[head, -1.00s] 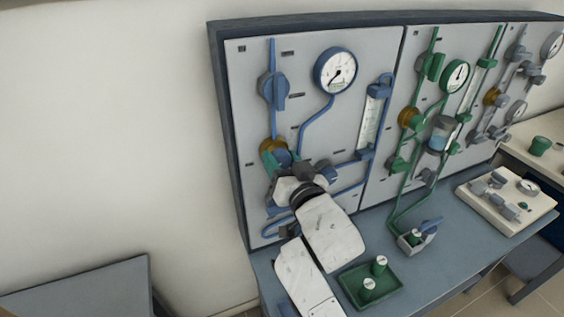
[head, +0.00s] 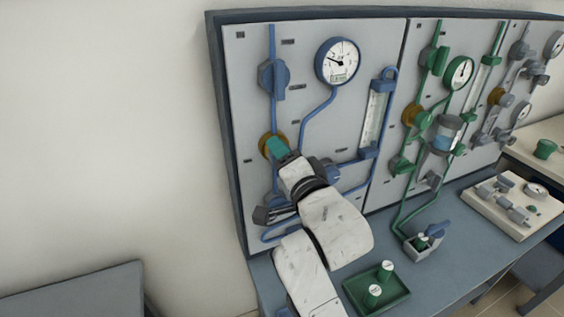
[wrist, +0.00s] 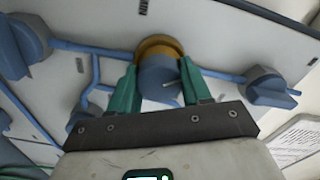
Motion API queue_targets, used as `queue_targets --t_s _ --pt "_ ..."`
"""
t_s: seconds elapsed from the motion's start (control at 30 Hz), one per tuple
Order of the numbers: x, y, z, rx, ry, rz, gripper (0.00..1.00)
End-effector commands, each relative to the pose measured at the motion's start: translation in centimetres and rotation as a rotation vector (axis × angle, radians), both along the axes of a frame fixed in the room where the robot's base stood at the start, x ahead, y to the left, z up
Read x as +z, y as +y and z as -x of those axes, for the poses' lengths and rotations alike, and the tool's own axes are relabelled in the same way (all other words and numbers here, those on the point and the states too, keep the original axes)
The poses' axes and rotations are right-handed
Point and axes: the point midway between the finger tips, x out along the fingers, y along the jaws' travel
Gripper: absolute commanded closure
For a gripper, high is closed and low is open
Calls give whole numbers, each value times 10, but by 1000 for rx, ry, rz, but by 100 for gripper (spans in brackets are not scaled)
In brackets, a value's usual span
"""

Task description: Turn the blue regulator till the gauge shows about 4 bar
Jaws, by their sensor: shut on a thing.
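The blue regulator is a blue knob (wrist: 158,76) on a brass ring (wrist: 160,45) in the wrist view. In the head view mostly the brass ring (head: 264,145) shows, as my gripper (head: 277,147) covers the knob. The teal fingers of my gripper (wrist: 159,80) stand on either side of the knob, shut on it. The round white gauge with a blue rim (head: 338,61) is up and to the right on the same panel. Its needle points left and slightly up; the numbers are too small to read.
A blue valve handle (head: 273,76) sits above the regulator. A flow tube (head: 373,117) stands to the right on the panel.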

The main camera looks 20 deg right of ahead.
Motion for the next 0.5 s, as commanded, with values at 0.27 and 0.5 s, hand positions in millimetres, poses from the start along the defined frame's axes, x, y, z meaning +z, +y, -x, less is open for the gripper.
queue_targets --t_s 0.27,0.5 --pt "-2 0 0 1 -2 -264 82" --pt "-3 0 0 0 -1 -491 82"
